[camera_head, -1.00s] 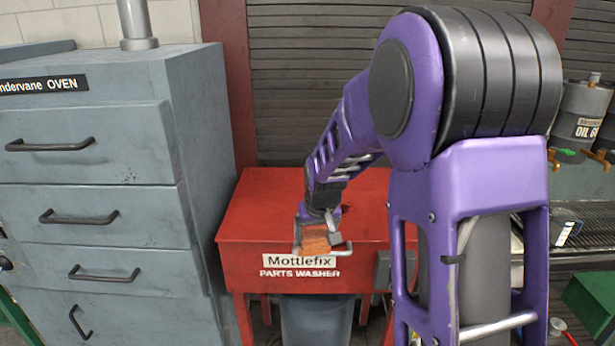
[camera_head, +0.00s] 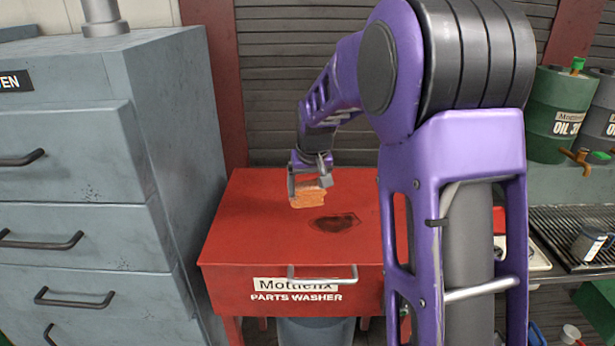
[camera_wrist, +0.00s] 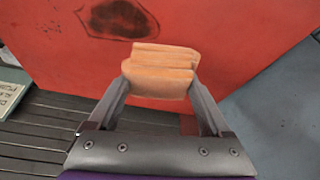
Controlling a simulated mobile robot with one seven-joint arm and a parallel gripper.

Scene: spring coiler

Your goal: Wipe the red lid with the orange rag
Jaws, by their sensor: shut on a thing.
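The red lid (camera_head: 260,240) is the flat top of the parts washer, with a handle (camera_head: 322,275) along its front edge. A dark stain (camera_head: 335,222) marks the lid near its middle; it also shows at the top of the wrist view (camera_wrist: 118,18). My gripper (camera_head: 310,188) is shut on the folded orange rag (camera_head: 307,195), which sits between the fingers in the wrist view (camera_wrist: 160,70). The rag is over the lid, to the left of and behind the stain in the head view. I cannot tell whether it touches the lid.
A grey oven cabinet (camera_head: 80,160) with several drawer handles stands close on the left. A shutter (camera_head: 290,60) is behind the washer. At the right are a green oil drum (camera_head: 558,112), a slatted bench (camera_head: 560,225) and a can (camera_head: 590,242). The lid's left part is clear.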

